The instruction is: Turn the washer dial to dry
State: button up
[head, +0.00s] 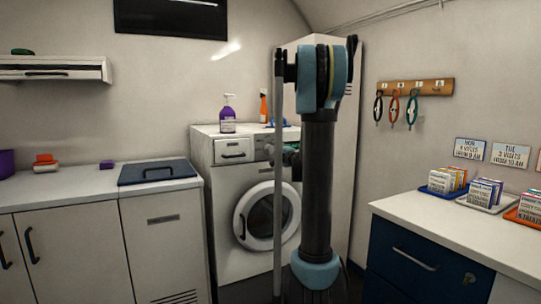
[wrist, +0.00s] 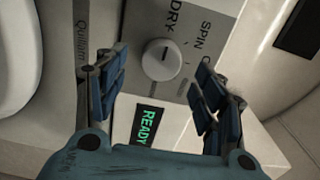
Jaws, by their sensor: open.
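The white washer (head: 224,230) stands against the back wall, with a round glass door and a grey control panel on its upper front. In the wrist view, the white round dial (wrist: 160,62) sits on the grey panel (wrist: 228,8), with a small dark mark on its face. The labels DRY and SPIN show beside it, and a third is cut off. I cannot tell which label the mark points to. My gripper (wrist: 160,86) is open, with one finger on each side of the dial; contact is not clear. In the head view my arm hides the dial.
A green READY display (wrist: 148,125) is beside the dial. A counter with a blue lid (head: 157,173) is left; a white-topped cabinet (head: 440,232) with card trays is right.

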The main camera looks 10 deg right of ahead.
jog(key=v, duration=0.8)
jog(key=shift+s, duration=0.25)
